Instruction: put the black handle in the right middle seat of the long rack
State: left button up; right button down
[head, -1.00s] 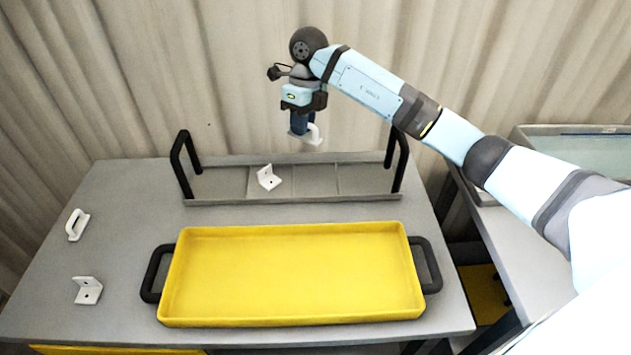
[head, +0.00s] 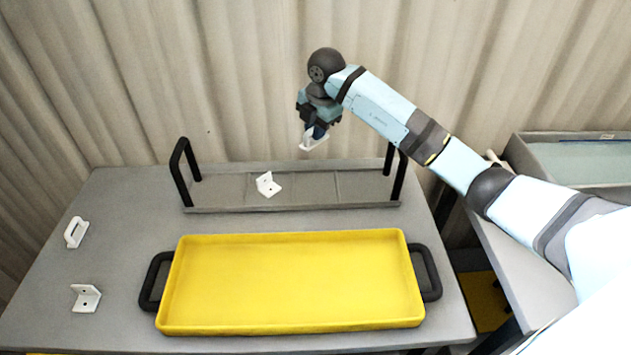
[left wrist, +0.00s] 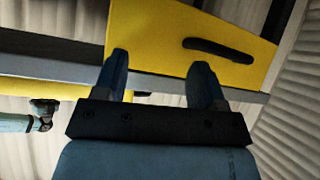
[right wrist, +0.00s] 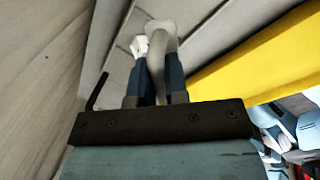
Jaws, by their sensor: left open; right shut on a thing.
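My right gripper (head: 317,131) is shut on a white handle (head: 311,142), held in the air above the back of the long grey rack (head: 230,207). The held handle looks white, not black, and it also shows in the right wrist view (right wrist: 163,38) between the fingers. The rack has shallow seats in a row and a black hoop at each end. A white angle bracket (head: 268,184) sits in its left middle seat. The right middle seat (head: 353,187) looks empty. My left gripper (left wrist: 161,78) is open and empty; it is outside the head view.
A yellow tray (head: 290,325) with black side grips lies in front of the rack. Another white handle (head: 76,232) and a white bracket (head: 86,298) lie on the table's left. A yellow panel with a black bar (left wrist: 218,50) is before my left gripper.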

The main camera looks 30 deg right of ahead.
aim_at(314, 187)
notch_tip(314, 187, down, 16)
jog(key=shift+r, duration=0.1)
jog(key=shift+b, duration=0.3)
jog(key=c, duration=1.1)
grip_release()
jog(key=shift+f, duration=0.2)
jog(key=r, duration=0.4)
jog(key=s+r, duration=0.1)
jog(key=r, duration=0.3)
jog(key=s+r, duration=0.1)
jog(key=r, duration=0.3)
jog(key=shift+d+r+p, duration=0.1)
jog(key=shift+d+p, duration=0.25)
